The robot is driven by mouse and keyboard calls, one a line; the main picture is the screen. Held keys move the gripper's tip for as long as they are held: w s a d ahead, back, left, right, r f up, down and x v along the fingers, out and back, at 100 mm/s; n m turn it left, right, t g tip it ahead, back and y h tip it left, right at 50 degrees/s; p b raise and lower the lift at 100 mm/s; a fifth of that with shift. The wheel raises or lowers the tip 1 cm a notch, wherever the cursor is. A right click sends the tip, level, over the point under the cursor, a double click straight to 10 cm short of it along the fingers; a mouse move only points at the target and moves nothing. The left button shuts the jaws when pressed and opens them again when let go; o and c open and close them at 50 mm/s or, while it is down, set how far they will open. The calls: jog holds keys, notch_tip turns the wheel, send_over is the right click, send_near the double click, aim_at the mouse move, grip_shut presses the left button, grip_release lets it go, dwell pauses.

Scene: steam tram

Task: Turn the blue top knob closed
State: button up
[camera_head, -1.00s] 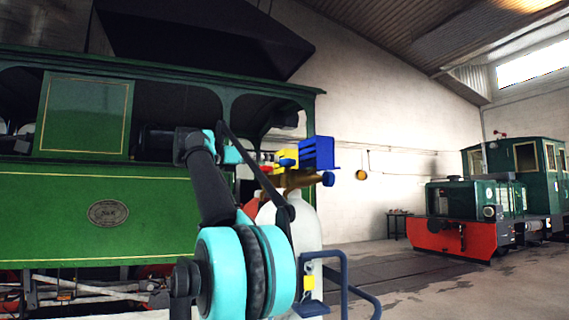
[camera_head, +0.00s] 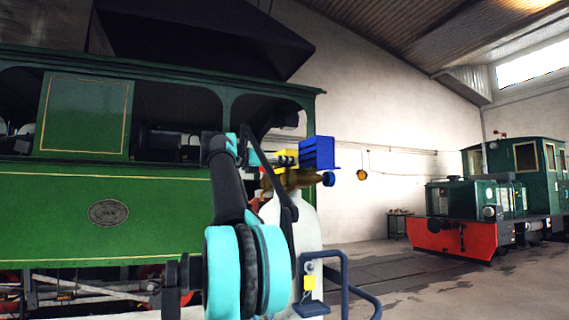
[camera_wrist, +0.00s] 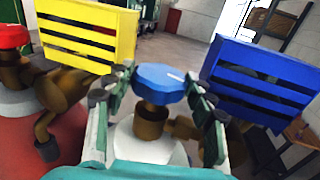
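The blue top knob (camera_wrist: 160,80) sits upright on a brass stem in the middle of the wrist view, above a white cylinder (camera_wrist: 150,143). My gripper (camera_wrist: 161,79) is open, with one finger on each side of the knob. The fingertips look very close to its rim; I cannot tell whether they touch it. In the head view my gripper (camera_head: 285,158) is at the valve on top of the white cylinder (camera_head: 306,225) and hides the top knob.
A yellow slatted block (camera_wrist: 88,35) and a blue slatted block (camera_wrist: 262,80) flank the knob closely. A red knob (camera_wrist: 14,37) on a brass valve stands at the left. The green tram (camera_head: 100,215) is left of the cylinder. A blue rail (camera_head: 345,280) stands in front.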

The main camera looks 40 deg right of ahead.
jog(key=c, duration=0.4)
jog(key=shift+c, duration=0.2)
dwell(0.9)
jog(key=o, duration=0.9)
jog(key=a, duration=1.2)
jog(key=shift+w, duration=0.1)
